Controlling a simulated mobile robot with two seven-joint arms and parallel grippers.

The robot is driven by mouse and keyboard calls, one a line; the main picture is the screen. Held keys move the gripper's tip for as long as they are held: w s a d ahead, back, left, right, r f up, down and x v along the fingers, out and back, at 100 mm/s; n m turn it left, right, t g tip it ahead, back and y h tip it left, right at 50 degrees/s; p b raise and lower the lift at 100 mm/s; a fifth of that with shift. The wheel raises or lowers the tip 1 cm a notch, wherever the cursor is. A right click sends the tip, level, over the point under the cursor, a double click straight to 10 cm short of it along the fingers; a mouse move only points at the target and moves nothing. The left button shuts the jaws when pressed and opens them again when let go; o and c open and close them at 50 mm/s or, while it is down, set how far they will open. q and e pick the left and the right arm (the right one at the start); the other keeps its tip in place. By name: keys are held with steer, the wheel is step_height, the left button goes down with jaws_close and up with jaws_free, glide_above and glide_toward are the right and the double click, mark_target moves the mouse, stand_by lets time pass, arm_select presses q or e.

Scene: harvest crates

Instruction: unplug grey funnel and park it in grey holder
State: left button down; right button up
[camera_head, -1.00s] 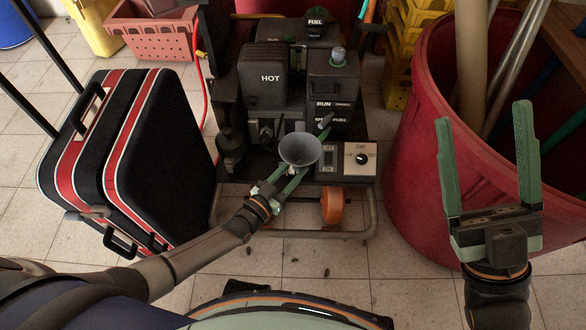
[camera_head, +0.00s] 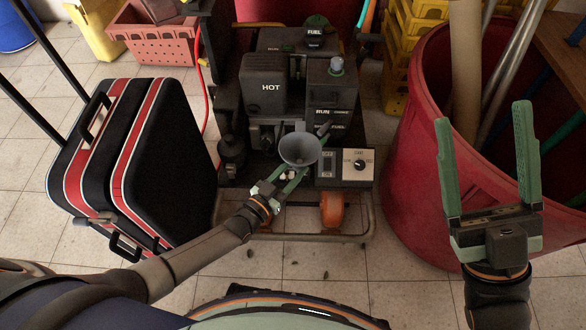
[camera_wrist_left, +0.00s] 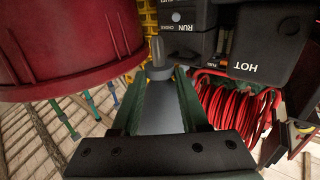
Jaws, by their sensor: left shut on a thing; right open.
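The grey funnel (camera_head: 299,149) is in front of the dark machine in the head view, wide mouth up. My left gripper (camera_head: 287,180) is shut on the funnel, its green fingers at the funnel's lower side. In the left wrist view the funnel (camera_wrist_left: 158,115) fills the space between the fingers, with a grey knob-like part beyond its far end. Whether its lower end touches anything is hidden. I cannot make out the grey holder with certainty. My right gripper (camera_head: 490,165) is open and empty in front of the red bin.
The machine (camera_head: 265,85) has HOT and FUEL labels and a dial panel (camera_head: 357,164). A black and red suitcase (camera_head: 160,170) stands at left. A large red bin (camera_head: 420,200) with tubes is at right. Yellow crates (camera_head: 398,60) are behind. A red hose coil (camera_wrist_left: 230,110) shows in the wrist view.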

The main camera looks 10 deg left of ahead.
mark_target(300, 155)
arm_select(q)
steer(key=shift+r+p, duration=0.8)
steer(key=shift+r, duration=0.25)
